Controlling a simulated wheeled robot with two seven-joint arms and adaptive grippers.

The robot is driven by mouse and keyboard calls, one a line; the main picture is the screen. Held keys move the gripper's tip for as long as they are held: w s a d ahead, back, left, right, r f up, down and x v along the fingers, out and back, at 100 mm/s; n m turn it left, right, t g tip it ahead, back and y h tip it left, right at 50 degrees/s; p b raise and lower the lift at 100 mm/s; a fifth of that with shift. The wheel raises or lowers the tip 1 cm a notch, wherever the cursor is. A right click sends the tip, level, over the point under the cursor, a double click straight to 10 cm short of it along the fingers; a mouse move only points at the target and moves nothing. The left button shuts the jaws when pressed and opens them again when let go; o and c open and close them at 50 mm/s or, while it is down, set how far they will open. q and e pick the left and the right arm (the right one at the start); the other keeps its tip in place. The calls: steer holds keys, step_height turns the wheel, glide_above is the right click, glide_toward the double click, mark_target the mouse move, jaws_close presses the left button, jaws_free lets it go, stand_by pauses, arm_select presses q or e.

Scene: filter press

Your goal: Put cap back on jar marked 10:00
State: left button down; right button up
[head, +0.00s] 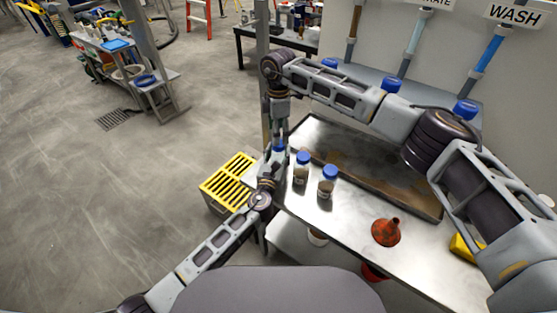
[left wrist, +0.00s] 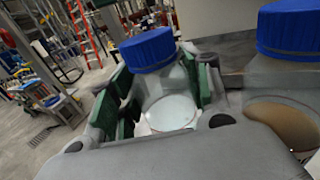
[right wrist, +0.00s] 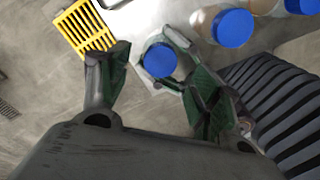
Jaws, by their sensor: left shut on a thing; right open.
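A clear jar (left wrist: 165,92) with a blue cap (left wrist: 148,50) on its mouth stands between the green pads of my left gripper (left wrist: 160,98), which is shut on it. The cap looks slightly tilted in the left wrist view; I cannot tell whether it is screwed down. In the head view, the cap (head: 279,145) shows at the table's left end, between my left gripper (head: 271,168) below and my right gripper (head: 281,128) above. My right gripper (right wrist: 150,65) is open, with the cap (right wrist: 159,60) between its fingers, nearer the right one. No time mark is readable.
Two blue-capped jars (head: 301,172) (head: 327,186) with brown contents stand close by on the steel table (head: 345,228). A stained tray (head: 410,195) lies behind them. A red funnel (head: 386,232) stands towards the front right. A yellow grating (head: 228,180) is left of the table.

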step_height(320, 180, up, 7)
steer(key=shift+r, duration=0.2)
stand_by(0.4)
arm_select(q)
steer(key=c, duration=0.6)
jaws_free()
steer(key=shift+s, duration=0.1)
steer(key=shift+v, duration=5.9)
steer(key=shift+a, duration=0.1)
steer(key=shift+s, duration=0.1)
arm_select(e)
steer(key=shift+f, duration=0.1)
